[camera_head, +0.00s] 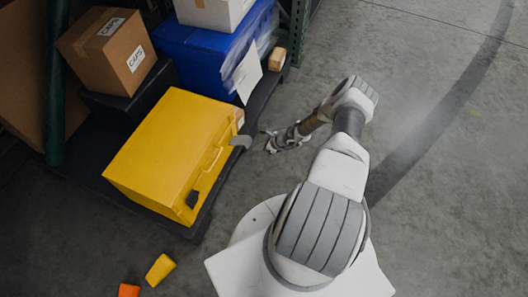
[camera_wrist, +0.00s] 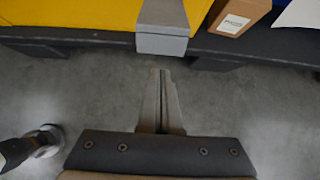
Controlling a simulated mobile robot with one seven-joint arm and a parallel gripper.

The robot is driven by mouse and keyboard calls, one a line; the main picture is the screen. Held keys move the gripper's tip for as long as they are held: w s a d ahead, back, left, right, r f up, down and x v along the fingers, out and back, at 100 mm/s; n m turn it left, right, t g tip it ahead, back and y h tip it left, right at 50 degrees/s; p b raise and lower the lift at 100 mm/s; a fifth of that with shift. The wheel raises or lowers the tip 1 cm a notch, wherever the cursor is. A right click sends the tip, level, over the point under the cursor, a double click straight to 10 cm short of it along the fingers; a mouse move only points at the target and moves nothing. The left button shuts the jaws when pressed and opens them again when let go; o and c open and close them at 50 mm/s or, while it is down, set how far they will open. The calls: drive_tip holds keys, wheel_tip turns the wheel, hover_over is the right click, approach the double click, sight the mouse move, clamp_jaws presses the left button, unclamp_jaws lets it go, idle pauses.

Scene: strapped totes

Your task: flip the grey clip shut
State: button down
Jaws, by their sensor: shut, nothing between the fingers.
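The yellow tote (camera_head: 165,150) lies on a dark low platform. The grey clip (camera_head: 241,141) is at the tote's far end and sticks out from its front side, swung out rather than lying flat. In the wrist view the grey clip (camera_wrist: 163,42) hangs over the platform edge, just beyond my fingertips. My gripper (camera_head: 268,147) is to the right of the clip, with a small gap between them. In the wrist view my gripper (camera_wrist: 161,72) is shut and empty, its fingers pointing at the clip. The clip's hinge is not clear.
A dark clip (camera_head: 193,199) lies against the tote's near end, beside a yellow handle (camera_head: 211,158). A blue tote (camera_head: 210,50) and a small cardboard box (camera_head: 277,59) stand behind. Yellow (camera_head: 160,269) and orange (camera_head: 129,290) blocks lie on the floor. Floor at right is clear.

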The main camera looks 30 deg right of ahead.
drive_tip(key=shift+w+a+r, duration=0.15)
drive_tip(key=shift+r, duration=0.25)
drive_tip(key=shift+w+a+r, duration=0.15)
drive_tip(key=shift+r, duration=0.2)
drive_tip(key=shift+a+r+g+p, duration=0.1)
drive_tip(key=shift+r+g+p, duration=0.2)
drive_tip(key=shift+r+p, duration=0.1)
